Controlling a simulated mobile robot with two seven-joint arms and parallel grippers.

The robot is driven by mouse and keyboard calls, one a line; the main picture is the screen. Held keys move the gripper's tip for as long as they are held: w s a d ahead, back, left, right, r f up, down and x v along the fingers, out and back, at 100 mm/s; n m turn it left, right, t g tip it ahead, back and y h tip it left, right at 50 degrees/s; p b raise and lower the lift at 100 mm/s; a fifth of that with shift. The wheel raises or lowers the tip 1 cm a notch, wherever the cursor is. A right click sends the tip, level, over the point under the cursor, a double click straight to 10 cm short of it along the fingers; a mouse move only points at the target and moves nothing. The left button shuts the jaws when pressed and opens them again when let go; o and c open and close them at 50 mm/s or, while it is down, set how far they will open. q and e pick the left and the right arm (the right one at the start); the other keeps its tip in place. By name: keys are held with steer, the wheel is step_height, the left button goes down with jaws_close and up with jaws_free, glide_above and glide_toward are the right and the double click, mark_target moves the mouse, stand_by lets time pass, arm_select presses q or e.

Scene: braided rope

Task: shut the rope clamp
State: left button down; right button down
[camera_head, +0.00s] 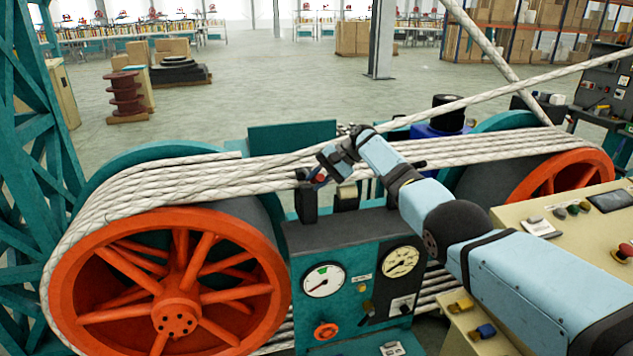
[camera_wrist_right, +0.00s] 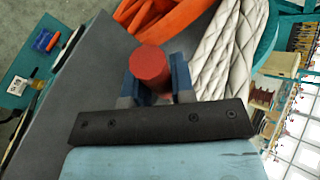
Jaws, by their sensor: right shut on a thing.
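My right gripper (camera_head: 322,170) reaches in from the right, above the machine between the two wheels. In the right wrist view my right gripper (camera_wrist_right: 152,78) has its two fingers closed on the sides of a red cylindrical handle (camera_wrist_right: 150,58). How far the clamp's jaw is closed cannot be seen. My left gripper is not in view.
Large orange-rimmed wheels (camera_head: 175,314) and (camera_head: 560,178) carry the rope at both sides. A teal gauge panel (camera_head: 355,290) stands below the clamp. A beige control desk (camera_head: 590,240) is at the right. Open floor (camera_head: 300,80) lies beyond the machine.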

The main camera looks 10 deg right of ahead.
steer(key=shift+r, duration=0.1)
stand_by(0.3)
steer(key=c, duration=1)
jaws_free()
steer(key=b+v, duration=0.2)
steer(key=v, duration=1.1)
steer(key=shift+d+r, duration=0.2)
steer(key=shift+d, duration=0.15)
